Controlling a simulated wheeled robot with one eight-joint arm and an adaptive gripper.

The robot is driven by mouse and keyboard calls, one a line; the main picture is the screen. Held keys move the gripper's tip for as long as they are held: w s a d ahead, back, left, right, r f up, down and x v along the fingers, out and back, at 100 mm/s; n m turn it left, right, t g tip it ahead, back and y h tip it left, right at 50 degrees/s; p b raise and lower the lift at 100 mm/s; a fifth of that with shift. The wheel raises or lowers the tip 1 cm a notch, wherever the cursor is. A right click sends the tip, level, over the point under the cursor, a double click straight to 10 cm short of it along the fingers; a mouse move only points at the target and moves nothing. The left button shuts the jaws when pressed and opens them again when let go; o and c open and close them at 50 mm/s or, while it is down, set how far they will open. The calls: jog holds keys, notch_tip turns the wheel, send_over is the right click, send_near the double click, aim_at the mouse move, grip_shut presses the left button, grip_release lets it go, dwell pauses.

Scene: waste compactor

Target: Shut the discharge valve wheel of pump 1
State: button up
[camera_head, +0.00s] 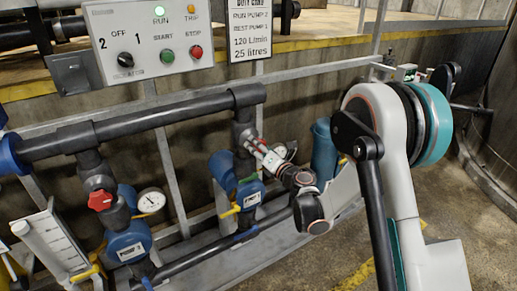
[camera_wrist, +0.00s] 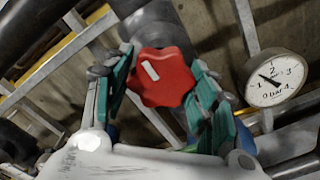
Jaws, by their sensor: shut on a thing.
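A red lobed valve wheel (camera_wrist: 172,88) with a white mark fills the middle of the wrist view. My gripper (camera_wrist: 163,72) has its teal-padded fingers on both sides of this wheel and is shut on it. In the head view my gripper (camera_head: 258,149) is at the right-hand pump's vertical pipe, largely covering the wheel there. The right-hand pump (camera_head: 248,196) is blue with a white label too small to read surely. A second red wheel (camera_head: 101,200) sits on the left-hand pump's pipe, apart from my gripper.
A pressure gauge (camera_wrist: 276,77) is close right of the gripped wheel. The left-hand pump (camera_head: 128,243) has its own gauge (camera_head: 151,201). A thick dark pipe (camera_head: 150,122) runs above both pumps. A control panel (camera_head: 150,42) with a lit green RUN lamp stands behind. Open floor lies at the lower right.

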dwell(0.3)
jog(key=o, duration=1.1)
jog(key=shift+c, duration=0.2)
jog(key=v, duration=1.2)
